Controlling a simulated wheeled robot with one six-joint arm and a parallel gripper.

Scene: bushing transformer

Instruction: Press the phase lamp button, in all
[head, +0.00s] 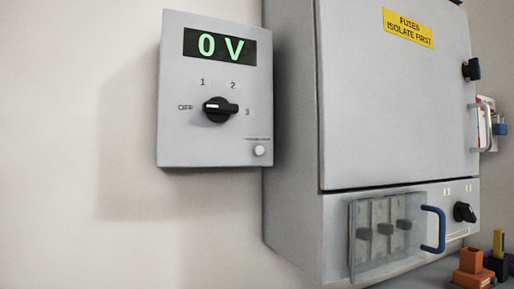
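A small round white button (259,151) sits at the lower right of the grey wall panel (190,145). A tiny label above the button is too small to read, so I cannot confirm it is the phase lamp button. The panel has a green display (220,47) reading "0 V". My gripper is not in view.
A large grey cabinet (375,110) with a yellow "FUSES ISOLATE FIRST" sign (408,27) stands to the right. A clear cover (385,240) with a blue handle (433,229) projects low on it. Coloured blocks (472,262) lie at lower right. The space before the panel looks clear.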

